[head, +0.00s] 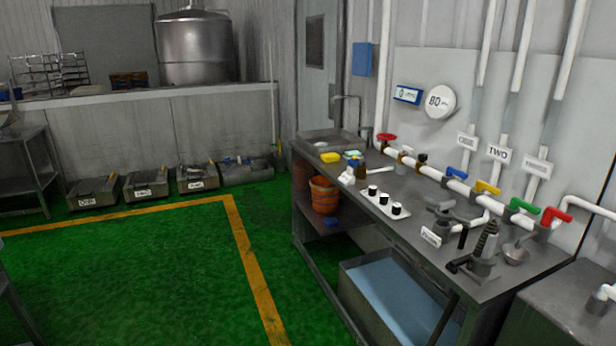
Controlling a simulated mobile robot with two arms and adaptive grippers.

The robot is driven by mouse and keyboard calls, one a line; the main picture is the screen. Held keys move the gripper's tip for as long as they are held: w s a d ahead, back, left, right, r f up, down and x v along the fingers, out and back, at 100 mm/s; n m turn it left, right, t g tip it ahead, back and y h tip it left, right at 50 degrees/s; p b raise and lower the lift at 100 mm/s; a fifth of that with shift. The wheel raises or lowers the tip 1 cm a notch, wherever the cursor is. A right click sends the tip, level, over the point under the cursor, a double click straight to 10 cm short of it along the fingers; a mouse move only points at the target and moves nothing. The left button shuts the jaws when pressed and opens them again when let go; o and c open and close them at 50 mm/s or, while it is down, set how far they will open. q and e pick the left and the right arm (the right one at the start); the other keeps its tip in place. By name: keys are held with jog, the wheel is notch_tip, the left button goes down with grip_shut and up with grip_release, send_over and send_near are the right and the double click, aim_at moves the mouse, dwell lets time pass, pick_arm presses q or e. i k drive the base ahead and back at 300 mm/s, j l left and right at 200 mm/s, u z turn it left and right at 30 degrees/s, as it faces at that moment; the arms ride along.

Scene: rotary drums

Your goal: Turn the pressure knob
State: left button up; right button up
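Neither of my grippers is in view. No knob can be made out with a readable pressure label. A red round handwheel (386,137) sits on the white pipe at the far end of the workbench. A white round dial (440,101) marked with what looks like "80" is on the wall panel. A small blue-framed display (407,95) is just left of it. Three black-topped knobs or caps stand on a white strip (384,203) on the bench. Blue (456,172), yellow (487,187), green (524,206) and red (555,215) valve handles line the pipe.
The metal workbench (415,218) runs along the right wall, with a sink (333,141) at its far end. An orange bucket (324,195) and a blue-filled tub (352,262) are below. Green floor (130,270) is open at left; several low metal boxes line the back.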

aim_at(422, 157)
jog(key=i+j, duration=0.1)
jog(key=i, duration=0.6)
jog(key=i+j, duration=0.1)
jog(key=i, duration=0.6)
jog(key=i+z, duration=0.4)
jog(key=i+j+z, duration=0.15)
jog(key=z, duration=0.25)
jog(key=i+j+z, duration=0.2)
jog(key=z, duration=0.2)
jog(key=i+j+z, duration=0.2)
jog(key=j+z, duration=0.2)
